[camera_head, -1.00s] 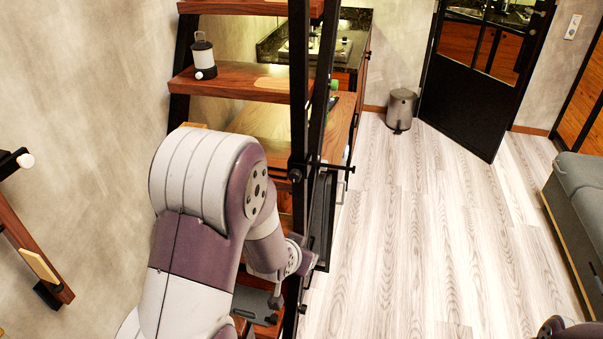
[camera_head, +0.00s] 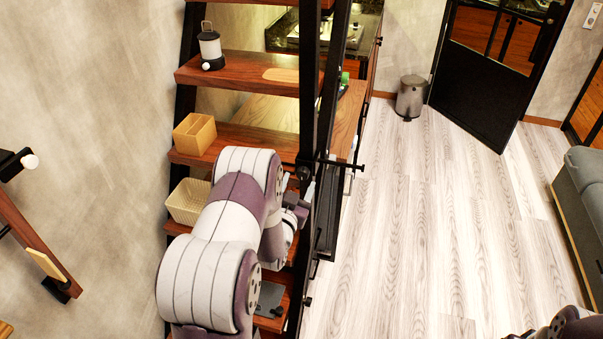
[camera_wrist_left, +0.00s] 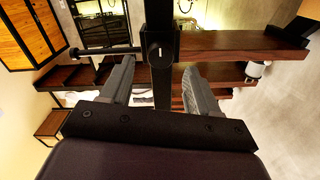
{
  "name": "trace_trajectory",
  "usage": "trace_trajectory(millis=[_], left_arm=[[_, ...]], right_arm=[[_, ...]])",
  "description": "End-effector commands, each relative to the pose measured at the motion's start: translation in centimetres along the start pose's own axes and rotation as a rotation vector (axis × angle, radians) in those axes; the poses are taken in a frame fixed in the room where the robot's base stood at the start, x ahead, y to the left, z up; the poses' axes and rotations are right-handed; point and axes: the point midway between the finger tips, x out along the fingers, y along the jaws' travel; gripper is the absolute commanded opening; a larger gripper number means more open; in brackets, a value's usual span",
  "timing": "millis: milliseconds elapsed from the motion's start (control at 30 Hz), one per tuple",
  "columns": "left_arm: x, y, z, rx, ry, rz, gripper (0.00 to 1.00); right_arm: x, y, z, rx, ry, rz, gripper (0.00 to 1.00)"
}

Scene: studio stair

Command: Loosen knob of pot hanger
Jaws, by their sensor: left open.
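The black pot hanger shows as an upright post with a thin crossbar (camera_head: 340,163). A dark round knob (camera_head: 304,172) sits where the bar meets the post, and it also shows in the left wrist view (camera_wrist_left: 158,49). My left gripper (camera_head: 297,207) is just below the knob in the head view, partly hidden by my own arm. In the left wrist view its two fingers (camera_wrist_left: 158,88) are apart, one on each side of the dark post, with the knob beyond their tips. I cannot tell whether they touch the post. My right gripper is not seen.
The wooden stair shelves (camera_head: 240,140) stand close behind my left arm. They hold a lantern (camera_head: 210,48), a wooden box (camera_head: 194,133) and a pale basket (camera_head: 188,202). A grey bin (camera_head: 411,98) and a grey sofa (camera_head: 585,185) stand beyond clear floor (camera_head: 420,220).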

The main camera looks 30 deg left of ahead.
Motion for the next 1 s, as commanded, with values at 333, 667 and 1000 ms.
trace_trajectory(millis=[333,667,1000], left_arm=[[3.9,0.0,0.0,0.0,0.0,0.0,0.61],[4.0,0.0,0.0,0.0,-0.001,0.0,0.41],[4.0,0.0,0.1,-0.009,-0.001,0.0,0.05]], right_arm=[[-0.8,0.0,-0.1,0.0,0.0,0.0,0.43],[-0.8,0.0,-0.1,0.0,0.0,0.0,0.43],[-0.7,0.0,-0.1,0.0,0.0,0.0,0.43]])
